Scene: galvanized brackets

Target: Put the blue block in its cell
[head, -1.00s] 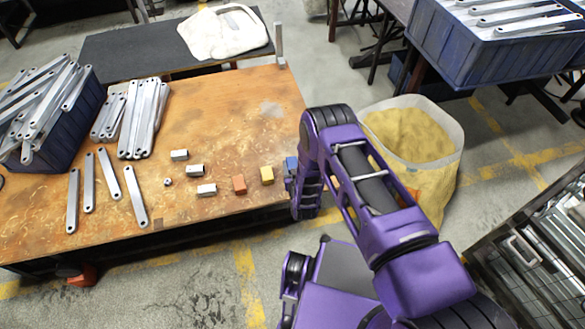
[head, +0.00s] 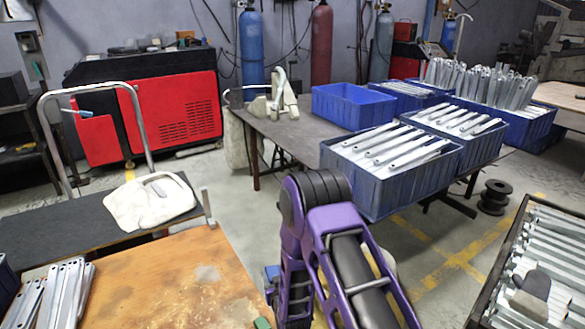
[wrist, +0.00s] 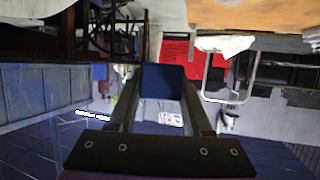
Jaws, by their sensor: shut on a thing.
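The blue block (wrist: 162,81) is held between the two fingers of my gripper (wrist: 160,88) in the wrist view. In the head view a small blue patch of the block (head: 270,272) shows at the left side of my purple arm, above the right edge of the worn orange-brown table (head: 190,285). The arm hides most of my gripper there. I cannot make out a cell for the block in either view.
A green block (head: 262,323) lies at the table's right edge, at the frame bottom. Metal brackets (head: 58,292) lie on the table at left. A dark bench with a white bag (head: 150,202) stands behind. Blue crates of brackets (head: 385,190) stand at right on another table.

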